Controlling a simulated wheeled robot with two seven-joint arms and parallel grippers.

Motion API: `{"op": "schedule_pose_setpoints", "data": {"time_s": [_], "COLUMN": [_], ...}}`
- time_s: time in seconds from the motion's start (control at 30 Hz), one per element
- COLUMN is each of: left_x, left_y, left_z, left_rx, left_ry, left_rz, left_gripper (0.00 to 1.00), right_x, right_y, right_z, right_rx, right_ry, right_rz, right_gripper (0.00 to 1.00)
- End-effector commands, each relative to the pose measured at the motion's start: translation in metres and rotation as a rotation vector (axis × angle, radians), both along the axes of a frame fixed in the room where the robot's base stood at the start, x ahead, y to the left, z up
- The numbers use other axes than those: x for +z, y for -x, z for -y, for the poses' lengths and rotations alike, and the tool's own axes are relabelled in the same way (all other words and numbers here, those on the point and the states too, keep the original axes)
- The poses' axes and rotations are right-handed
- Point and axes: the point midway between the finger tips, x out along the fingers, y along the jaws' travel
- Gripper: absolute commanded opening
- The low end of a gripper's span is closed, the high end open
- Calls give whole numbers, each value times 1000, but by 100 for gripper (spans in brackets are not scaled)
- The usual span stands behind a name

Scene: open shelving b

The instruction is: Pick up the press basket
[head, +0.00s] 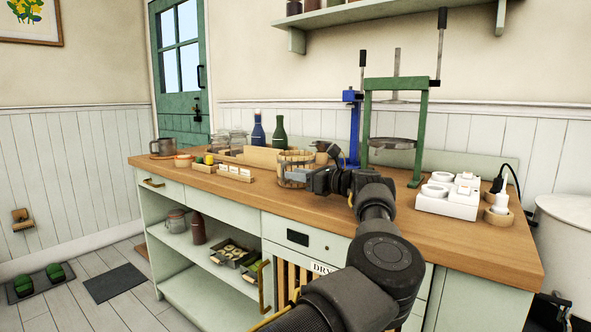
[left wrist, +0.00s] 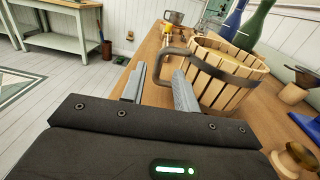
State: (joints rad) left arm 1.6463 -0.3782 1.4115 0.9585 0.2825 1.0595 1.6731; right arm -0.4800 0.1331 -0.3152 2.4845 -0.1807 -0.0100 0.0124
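The press basket (head: 297,158) is a round tub of pale wooden slats with dark metal hoops, upright on the wooden worktop. My left gripper (head: 299,178) is at its near side and partly covers it. In the left wrist view the basket (left wrist: 218,80) stands just right of and beyond the fingers, with a dark curved handle (left wrist: 175,51) on its side. My left gripper (left wrist: 158,72) is open and empty; the handle shows between its fingertips, but I cannot tell if they touch it. My right gripper is not in view.
The green press frame (head: 422,125) stands behind to the right. A white socket block (head: 447,207) sits at right. The front worktop strip is mostly clear.

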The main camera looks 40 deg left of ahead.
Motion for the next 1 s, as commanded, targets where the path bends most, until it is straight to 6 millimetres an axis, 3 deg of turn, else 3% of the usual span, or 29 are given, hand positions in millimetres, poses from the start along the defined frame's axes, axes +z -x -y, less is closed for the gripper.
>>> {"op": "schedule_pose_setpoints", "data": {"time_s": [0.23, 0.6, 0.87, 1.0], "left_x": [-1, 1, 1, 1], "left_y": [1, 5, 6, 6], "left_z": [-8, -53, -55, -55], "left_rx": [2, -1, -1, 0], "left_ry": [0, -1, -1, 0], "left_rz": [0, -1, -1, -1], "left_gripper": [30, 30, 30, 12], "right_x": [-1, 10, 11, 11], "right_y": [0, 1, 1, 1], "right_z": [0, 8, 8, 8], "right_rx": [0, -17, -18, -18], "right_ry": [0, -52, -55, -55], "right_rz": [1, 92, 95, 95], "right_gripper": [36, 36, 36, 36]}}
